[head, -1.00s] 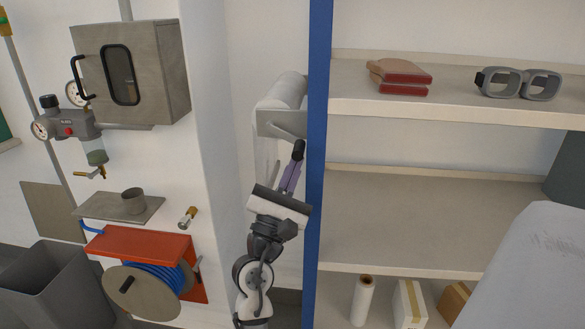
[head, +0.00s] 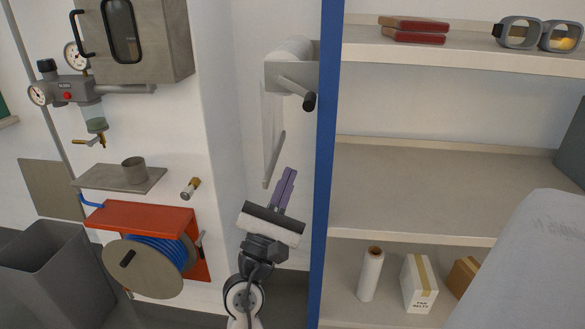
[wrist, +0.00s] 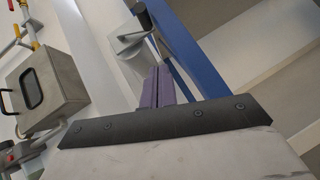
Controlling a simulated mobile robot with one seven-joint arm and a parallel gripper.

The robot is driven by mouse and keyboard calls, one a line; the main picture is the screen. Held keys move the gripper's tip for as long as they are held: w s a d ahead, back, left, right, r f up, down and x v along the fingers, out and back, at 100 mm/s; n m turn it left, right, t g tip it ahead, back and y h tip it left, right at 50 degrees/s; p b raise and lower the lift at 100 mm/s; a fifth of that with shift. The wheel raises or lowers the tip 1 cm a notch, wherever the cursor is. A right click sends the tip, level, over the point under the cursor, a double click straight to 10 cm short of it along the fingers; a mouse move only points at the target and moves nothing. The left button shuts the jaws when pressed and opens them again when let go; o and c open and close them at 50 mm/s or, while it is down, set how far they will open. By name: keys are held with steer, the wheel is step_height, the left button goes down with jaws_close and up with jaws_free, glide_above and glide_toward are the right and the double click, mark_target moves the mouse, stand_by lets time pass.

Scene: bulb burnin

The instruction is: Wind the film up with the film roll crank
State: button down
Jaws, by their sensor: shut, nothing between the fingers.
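The white film roll (head: 290,55) sits in a grey bracket on the wall, left of the blue shelf post. A strip of film (head: 268,125) hangs below it, with a grey bar along its slanted lower edge. The crank ends in a black knob (head: 309,102), low at the right of the bracket. The knob also shows at the top of the wrist view (wrist: 142,16). My gripper (head: 289,171) is below the knob and apart from it. Its purple fingers (wrist: 157,84) are shut and empty, pointing up toward the roll.
The blue post (head: 326,165) stands close on the right, edging shelves with goggles (head: 537,34), red books (head: 414,30) and boxes. On the left are a grey cabinet (head: 130,45), a blue hose reel (head: 150,265) and a grey bin (head: 50,275).

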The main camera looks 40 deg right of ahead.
steer(key=w+a+r+m+g+b, duration=0.1)
steer(key=w+a+m+g+b, duration=0.3)
steer(key=a+m+g, duration=0.15)
steer(key=s+p+x, duration=0.1)
steer(key=p+x, duration=0.1)
steer(key=x, duration=0.4)
steer(key=s+r+p+x, duration=0.1)
steer(key=p+x, duration=0.2)
steer(key=x, duration=0.4)
steer(key=shift+s+r, duration=0.25)
steer(key=shift+r, duration=0.15)
steer(key=n+t+p, duration=0.2)
steer(key=n, duration=0.1)
steer(key=r+n+t+p, duration=0.1)
steer(key=n+t+p, duration=0.2)
steer(key=s+d+n+t+p, duration=0.1)
steer(key=n+t+p, duration=0.1)
steer(key=n+t, duration=0.1)
steer(key=shift+s+r+t+y+p, duration=0.15)
steer(key=shift+t+y+p, duration=0.1)
steer(key=shift+y+p, duration=0.15)
